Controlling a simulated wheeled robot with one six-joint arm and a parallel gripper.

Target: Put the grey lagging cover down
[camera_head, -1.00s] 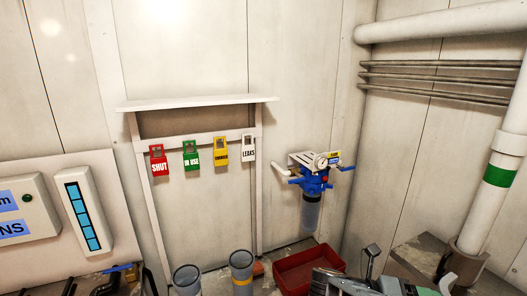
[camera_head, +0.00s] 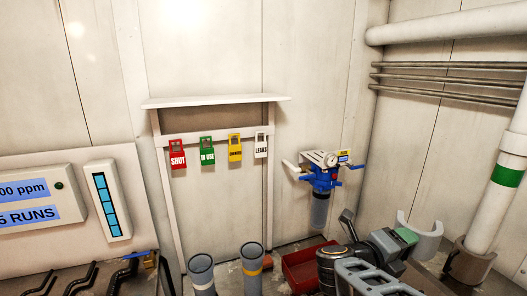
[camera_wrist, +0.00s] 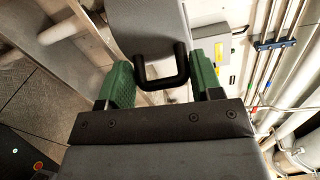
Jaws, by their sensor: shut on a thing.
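The grey lagging cover (camera_head: 427,243) is a curved, open-sided half shell at the lower right of the head view. My gripper (camera_head: 403,238) is at its left side and holds it up, to the left of the white pipe. In the wrist view the cover (camera_wrist: 148,30) fills the top middle. Its black U-shaped handle (camera_wrist: 162,84) sits between the green fingers of my gripper (camera_wrist: 160,82), which is shut on the handle. What lies beneath the cover is partly hidden by my arm.
The white pipe (camera_head: 507,150) with a green band stands at the right, with a brown-grey collar (camera_head: 467,263) at its foot. A red tray (camera_head: 300,268) and two grey cylinders (camera_head: 251,270) stand left of my arm. A blue filter unit (camera_head: 322,180) hangs on the wall behind.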

